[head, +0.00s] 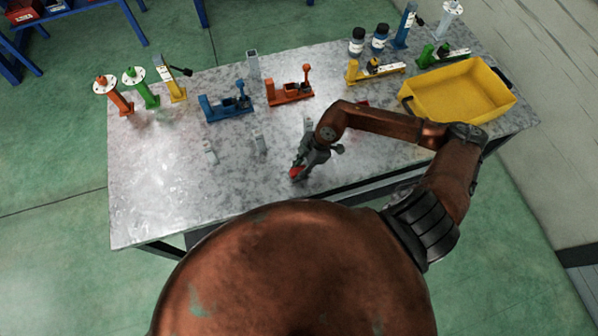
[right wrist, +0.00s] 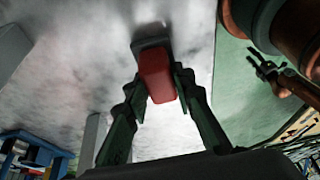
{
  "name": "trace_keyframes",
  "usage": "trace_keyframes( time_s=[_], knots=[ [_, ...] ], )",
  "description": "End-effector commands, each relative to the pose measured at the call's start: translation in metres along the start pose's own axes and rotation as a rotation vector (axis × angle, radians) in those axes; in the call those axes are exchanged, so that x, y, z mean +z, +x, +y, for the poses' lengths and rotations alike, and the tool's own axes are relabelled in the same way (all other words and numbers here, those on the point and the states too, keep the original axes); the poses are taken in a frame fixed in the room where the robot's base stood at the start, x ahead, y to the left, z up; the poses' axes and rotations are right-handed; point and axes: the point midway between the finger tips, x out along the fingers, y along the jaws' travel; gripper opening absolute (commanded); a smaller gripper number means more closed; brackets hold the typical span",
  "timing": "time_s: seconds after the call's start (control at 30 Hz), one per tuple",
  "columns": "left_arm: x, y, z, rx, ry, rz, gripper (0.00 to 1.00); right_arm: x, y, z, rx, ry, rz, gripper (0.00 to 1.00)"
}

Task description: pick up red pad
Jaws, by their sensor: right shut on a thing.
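I cannot tell whether the pad touches the table. My left gripper is not in the head view; a small dark claw-like shape at the right of the wrist view may be it, but its jaws are unclear.
The table (head: 150,195) carries a blue fixture (head: 226,108), an orange fixture (head: 290,93) and a yellow bin (head: 460,92). The front left is clear.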

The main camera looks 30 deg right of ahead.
Motion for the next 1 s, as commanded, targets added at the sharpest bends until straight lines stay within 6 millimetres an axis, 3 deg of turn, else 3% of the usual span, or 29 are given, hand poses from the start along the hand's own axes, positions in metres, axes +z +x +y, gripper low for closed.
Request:
trace_keyframes(
  time_s=[0.27, 0.47, 0.73, 1.0],
  knots=[
    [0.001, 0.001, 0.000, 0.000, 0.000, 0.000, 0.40, -0.002, -0.006, 0.000, 0.000, 0.000, -0.001, 0.00],
    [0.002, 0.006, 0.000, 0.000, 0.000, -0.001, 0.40, -0.012, -0.029, 0.000, 0.001, -0.003, -0.001, 0.00],
    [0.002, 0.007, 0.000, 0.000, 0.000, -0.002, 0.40, -0.026, -0.087, -0.051, 0.000, -0.006, -0.004, 0.00],
    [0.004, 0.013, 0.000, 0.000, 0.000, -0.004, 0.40, -0.027, -0.116, -0.114, -0.004, -0.001, -0.004, 0.00]
  ],
)
